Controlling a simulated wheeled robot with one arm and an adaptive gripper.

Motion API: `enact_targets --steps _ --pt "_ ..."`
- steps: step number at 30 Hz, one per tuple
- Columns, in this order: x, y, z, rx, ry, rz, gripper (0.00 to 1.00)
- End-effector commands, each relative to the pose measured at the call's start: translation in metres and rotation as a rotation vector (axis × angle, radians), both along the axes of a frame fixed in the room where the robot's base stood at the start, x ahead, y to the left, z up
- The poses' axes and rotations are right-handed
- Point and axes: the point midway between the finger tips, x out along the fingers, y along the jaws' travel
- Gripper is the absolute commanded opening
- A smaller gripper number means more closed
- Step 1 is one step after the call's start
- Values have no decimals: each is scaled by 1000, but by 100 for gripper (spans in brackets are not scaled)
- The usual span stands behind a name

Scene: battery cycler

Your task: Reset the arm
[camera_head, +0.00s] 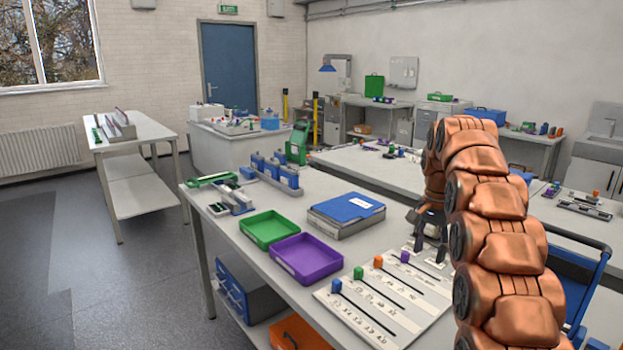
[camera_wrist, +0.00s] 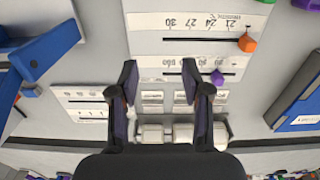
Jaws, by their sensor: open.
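My copper-coloured arm (camera_head: 490,220) reaches in from the right in the head view. My gripper (camera_head: 430,249) points down over the far right part of a white slider panel (camera_head: 420,315) on the workbench. In the wrist view my gripper (camera_wrist: 160,78) has its two dark fingers spread, with nothing held between them. The panel has a blue knob (camera_head: 336,286), a green knob (camera_head: 358,273), an orange knob (camera_head: 378,262) and a purple knob (camera_head: 404,257). In the wrist view the purple knob (camera_wrist: 217,78) and orange knob (camera_wrist: 247,42) lie right of the fingers, outside them.
A purple tray (camera_head: 306,257), a green tray (camera_head: 268,229) and a blue-topped box (camera_head: 346,210) stand left of the panel. Blue holders (camera_head: 272,172) stand farther back. A blue cart frame (camera_head: 580,265) is at the right. Floor is open at the left.

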Motion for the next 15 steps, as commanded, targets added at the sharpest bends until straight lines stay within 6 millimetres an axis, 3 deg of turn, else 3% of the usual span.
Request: enact_targets --steps 10,15 --pt "-27 15 14 3 8 79 48" --pt "-56 25 23 7 21 144 48"
